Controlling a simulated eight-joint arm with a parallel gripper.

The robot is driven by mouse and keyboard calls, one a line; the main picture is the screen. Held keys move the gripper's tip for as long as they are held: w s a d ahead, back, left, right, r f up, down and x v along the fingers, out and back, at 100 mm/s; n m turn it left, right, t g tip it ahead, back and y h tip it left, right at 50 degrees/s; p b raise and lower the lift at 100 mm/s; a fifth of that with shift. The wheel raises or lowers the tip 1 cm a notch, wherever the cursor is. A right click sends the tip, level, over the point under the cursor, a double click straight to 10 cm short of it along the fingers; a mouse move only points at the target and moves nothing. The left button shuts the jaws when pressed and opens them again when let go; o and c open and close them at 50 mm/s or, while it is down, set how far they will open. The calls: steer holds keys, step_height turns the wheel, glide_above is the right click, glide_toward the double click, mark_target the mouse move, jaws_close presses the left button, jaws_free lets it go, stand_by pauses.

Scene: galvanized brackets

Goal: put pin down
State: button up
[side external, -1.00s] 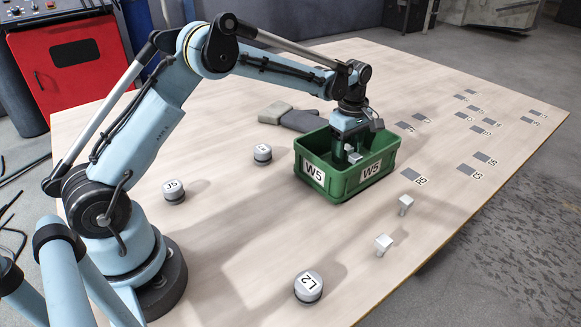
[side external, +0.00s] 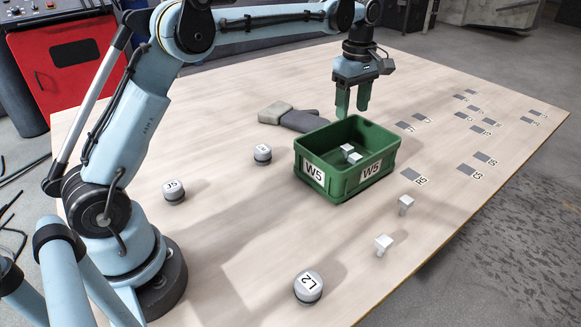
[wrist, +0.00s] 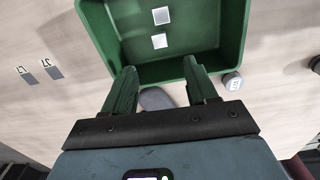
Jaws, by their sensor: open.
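Two pale, square-headed pins are inside the green W5 bin (side external: 318,186). One pin (side external: 347,147) is close beside the other pin (side external: 355,158). In the wrist view they show as two white squares, one (wrist: 161,16) farther from my gripper and one (wrist: 159,41) nearer. The bin hides their lower parts in the side view. My gripper (side external: 354,108) is open and empty, raised above the bin's far rim. Its green fingers (wrist: 160,75) are apart with nothing between them. Two more pins, one (side external: 405,203) and another (side external: 382,243), stand on the table outside the bin.
Round grey-and-white weights marked J5 (side external: 173,191) and L2 (side external: 308,287), plus another (side external: 262,153), stand on the table. Several flat grey labelled marks, such as R5 (side external: 411,174), lie to the right.

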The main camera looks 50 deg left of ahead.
steer(key=s+d+r+m+t, duration=0.1)
steer(key=s+r+m+t, duration=0.1)
steer(key=s+r+m, duration=0.3)
steer(key=s+d+f+m+t, duration=0.1)
steer(key=s+f+m+t, duration=0.1)
steer(key=s+m, duration=0.4)
steer(key=s+d+f+m+t, duration=0.1)
steer(key=s+f+m+t, duration=0.2)
steer(key=s, duration=0.9)
steer(key=f+m, duration=0.1)
steer(key=m, duration=0.2)
steer(key=shift+f+m, duration=0.2)
steer(key=shift+m, duration=0.2)
steer(key=g, duration=0.7)
glide_above(385, 240)
steer(key=f, duration=0.1)
step_height(385, 240, down, 12)
steer(key=shift+r, duration=0.1)
jaws_close()
